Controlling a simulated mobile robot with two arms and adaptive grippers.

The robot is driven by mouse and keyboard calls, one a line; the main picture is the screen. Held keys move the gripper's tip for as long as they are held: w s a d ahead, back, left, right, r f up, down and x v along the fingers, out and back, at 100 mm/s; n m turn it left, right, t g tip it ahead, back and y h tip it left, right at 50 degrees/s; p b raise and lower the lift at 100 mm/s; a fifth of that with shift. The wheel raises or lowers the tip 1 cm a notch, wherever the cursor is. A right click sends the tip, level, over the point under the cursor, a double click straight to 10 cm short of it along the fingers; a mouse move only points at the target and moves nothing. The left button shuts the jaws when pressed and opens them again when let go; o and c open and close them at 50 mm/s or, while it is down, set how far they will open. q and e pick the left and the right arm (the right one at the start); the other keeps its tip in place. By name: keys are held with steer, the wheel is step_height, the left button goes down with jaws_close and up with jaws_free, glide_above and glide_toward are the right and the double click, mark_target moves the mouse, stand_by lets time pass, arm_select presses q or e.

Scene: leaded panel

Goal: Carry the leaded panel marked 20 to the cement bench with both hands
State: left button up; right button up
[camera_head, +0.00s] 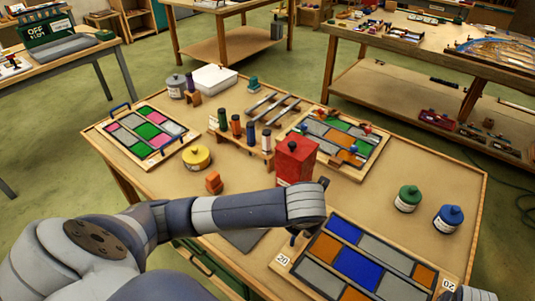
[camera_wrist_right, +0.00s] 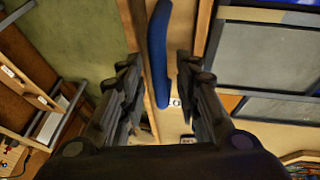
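The leaded panel marked 20 (camera_head: 358,262) lies flat on the near right of the wooden table, with blue, orange and grey panes and 20 on two corners. My left gripper (camera_head: 297,236) is at its far left corner, mostly hidden by my own arm; its fingers cannot be judged. My right gripper (camera_wrist_right: 160,105) is open, its fingers on either side of the panel's blue handle (camera_wrist_right: 158,55), with a gap on both sides. In the head view only a bit of my right arm shows at the bottom right corner. I cannot tell which bench is the cement bench.
The table (camera_head: 440,175) also bears two other panels (camera_head: 147,133) (camera_head: 340,137), a red box (camera_head: 296,160), a yellow tin (camera_head: 197,158), and green (camera_head: 408,198) and blue (camera_head: 448,218) pots. Benches stand at left (camera_head: 62,57) and back right (camera_head: 430,50). Green floor lies between.

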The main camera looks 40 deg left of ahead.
steer(key=v, duration=1.2)
stand_by(0.3)
